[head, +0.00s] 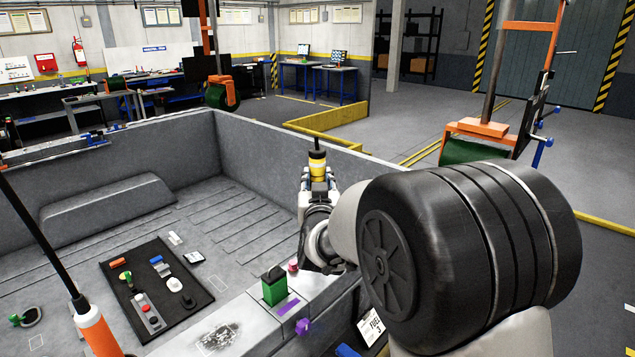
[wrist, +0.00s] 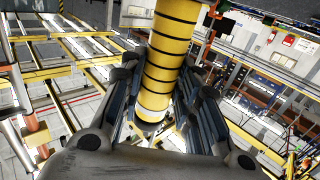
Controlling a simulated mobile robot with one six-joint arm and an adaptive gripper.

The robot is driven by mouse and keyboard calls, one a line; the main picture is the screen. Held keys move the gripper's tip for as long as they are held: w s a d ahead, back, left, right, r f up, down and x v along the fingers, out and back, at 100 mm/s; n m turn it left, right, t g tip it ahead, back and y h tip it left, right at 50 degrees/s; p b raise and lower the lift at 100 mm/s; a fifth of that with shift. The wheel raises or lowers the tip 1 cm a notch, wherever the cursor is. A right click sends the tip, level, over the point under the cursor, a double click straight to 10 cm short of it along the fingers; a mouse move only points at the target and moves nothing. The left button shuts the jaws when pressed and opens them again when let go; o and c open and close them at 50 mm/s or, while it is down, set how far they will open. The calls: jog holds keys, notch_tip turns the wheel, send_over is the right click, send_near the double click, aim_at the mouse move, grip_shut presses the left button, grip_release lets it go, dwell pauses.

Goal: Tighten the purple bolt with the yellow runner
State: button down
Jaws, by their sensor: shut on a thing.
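The yellow runner (head: 317,165) is a yellow cylinder with black bands and a black top, held upright in the head view. My gripper (head: 318,180) is shut around its lower part, above the truck bed's wall. In the wrist view the runner (wrist: 174,42) stands between the two fingers of my gripper (wrist: 165,95). The purple bolt (head: 304,327) sits on the outer side of the near bed wall, below a purple strip (head: 289,305). My gripper is well above and apart from the bolt. The bolt is not seen in the wrist view.
A green block (head: 274,290) with a dark top and a small red knob (head: 293,267) are on the near bed rim (head: 245,318). A black mat (head: 178,318) with several small parts lies in the bed. An orange-handled post (head: 98,335) rises at the lower left.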

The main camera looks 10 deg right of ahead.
jog(key=shift+f+b, duration=1.9)
jog(key=shift+b, duration=0.55)
dwell(1.7)
jog(key=shift+s+f, duration=0.1)
jog(key=shift+f, duration=1.25)
dwell(1.2)
jog(key=shift+r, duration=0.15)
dwell(1.1)
